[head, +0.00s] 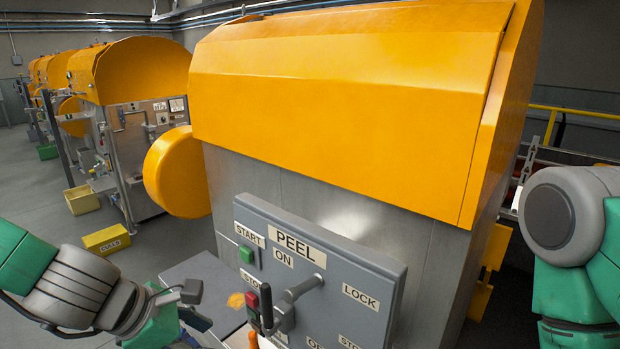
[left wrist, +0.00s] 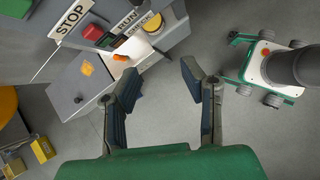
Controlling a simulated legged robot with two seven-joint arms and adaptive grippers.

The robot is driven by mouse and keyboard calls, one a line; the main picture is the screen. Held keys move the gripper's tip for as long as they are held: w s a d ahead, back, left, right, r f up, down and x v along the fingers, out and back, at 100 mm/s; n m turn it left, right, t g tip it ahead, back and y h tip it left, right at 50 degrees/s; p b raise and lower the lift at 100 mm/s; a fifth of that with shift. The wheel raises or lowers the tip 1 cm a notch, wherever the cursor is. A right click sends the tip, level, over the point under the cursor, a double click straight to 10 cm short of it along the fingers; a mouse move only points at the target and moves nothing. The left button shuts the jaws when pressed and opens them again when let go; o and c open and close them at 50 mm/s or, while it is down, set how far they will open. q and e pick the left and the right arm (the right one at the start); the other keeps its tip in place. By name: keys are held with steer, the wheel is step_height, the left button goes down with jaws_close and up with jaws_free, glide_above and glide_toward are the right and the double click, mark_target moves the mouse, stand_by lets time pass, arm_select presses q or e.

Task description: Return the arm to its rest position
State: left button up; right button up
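My left arm comes in from the left in the head view. Its gripper (head: 200,305) is low in the picture, left of the grey PEEL control panel (head: 335,262). The left wrist view shows the left gripper (left wrist: 160,78) with its two dark fingers spread wide and nothing between them, only grey floor behind. My right arm (head: 575,235) hangs at the right edge of the head view. Its gripper is out of the picture.
The panel bears a green START button (head: 247,254), a red button (head: 252,299) and a lever handle (head: 290,300). The orange-hooded extractor (head: 345,100) fills the middle. Yellow bins (head: 107,240) stand on the floor at left. Open floor lies below the left gripper.

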arm_select(q)
steer(key=s+a+f+m+g+y+b, duration=0.1)
steer(key=s+a+f+m+b, duration=0.2)
steer(key=s+f+m, duration=0.4)
steer(key=s+a+f+m+g+y+b, duration=0.1)
steer(key=s+f+m+b, duration=0.4)
steer(key=f, duration=1.2)
steer(key=s+a+f+m+g+y+b, duration=0.2)
steer(key=s+a+f+m+y+b, duration=0.1)
steer(key=s+f+m, duration=0.6)
step_height(320, 180, down, 4)
steer(key=a+m+b, duration=0.1)
steer(key=a+m, duration=0.1)
steer(key=shift+a+m, duration=0.25)
steer(key=shift+m, duration=0.15)
